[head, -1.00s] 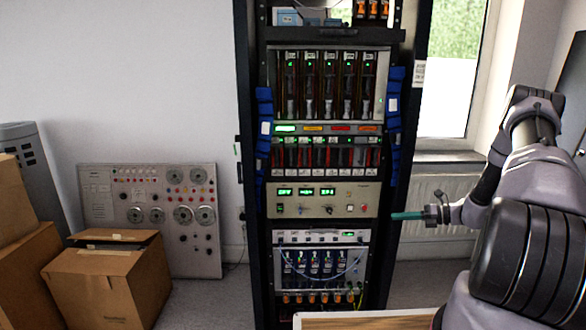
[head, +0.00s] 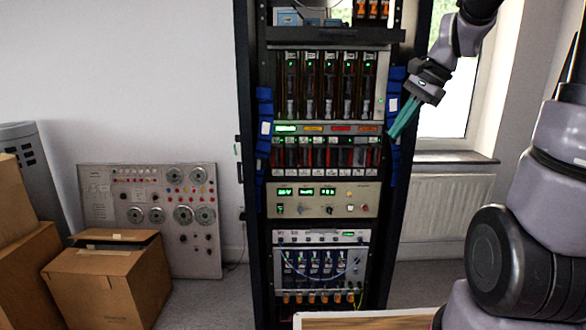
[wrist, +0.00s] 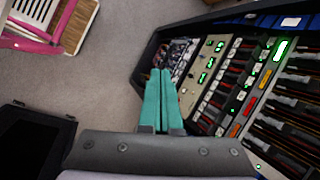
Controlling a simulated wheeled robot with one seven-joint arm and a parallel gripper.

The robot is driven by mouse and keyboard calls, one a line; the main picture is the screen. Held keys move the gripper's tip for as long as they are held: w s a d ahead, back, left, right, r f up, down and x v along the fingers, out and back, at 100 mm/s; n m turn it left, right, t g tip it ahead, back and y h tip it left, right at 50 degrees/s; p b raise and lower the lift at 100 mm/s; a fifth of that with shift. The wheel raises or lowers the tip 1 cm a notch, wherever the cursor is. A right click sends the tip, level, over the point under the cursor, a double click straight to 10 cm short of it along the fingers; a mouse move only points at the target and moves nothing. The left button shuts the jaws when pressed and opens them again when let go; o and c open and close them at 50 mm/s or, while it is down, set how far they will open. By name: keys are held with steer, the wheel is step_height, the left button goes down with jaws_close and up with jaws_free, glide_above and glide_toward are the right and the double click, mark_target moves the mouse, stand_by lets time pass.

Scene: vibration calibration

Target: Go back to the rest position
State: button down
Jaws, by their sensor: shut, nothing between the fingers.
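My gripper (head: 400,122) has teal fingers and hangs tilted down and to the left, in front of the right edge of the equipment rack (head: 326,35). In the wrist view my gripper (wrist: 160,76) shows its two fingers side by side and shut, with nothing between them. The rack (wrist: 212,75) slants across the right of that view, with its lit green displays. The fingers look apart from its panels. The calibrator panel (head: 330,208) with green displays and knobs sits in the middle of the rack, below my gripper.
Cardboard boxes (head: 108,285) stand at the left, near a grey control panel (head: 150,215) against the wall. A window and a radiator (head: 445,215) are behind my arm at the right. A wooden-topped table (head: 365,321) edge shows at the bottom. Floor between is clear.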

steer(key=s+r+n+t+h, duration=0.1)
steer(key=s+r+n+t, duration=0.1)
steer(key=s, duration=0.5)
steer(key=s+r+n+t+h, duration=0.1)
steer(key=s+r+n+t, duration=0.1)
steer(key=s+r+n, duration=0.2)
steer(key=s+n, duration=0.2)
steer(key=s, duration=0.1)
steer(key=shift+r+t+h, duration=0.15)
steer(key=shift+t+h, duration=0.15)
steer(key=shift+h, duration=0.1)
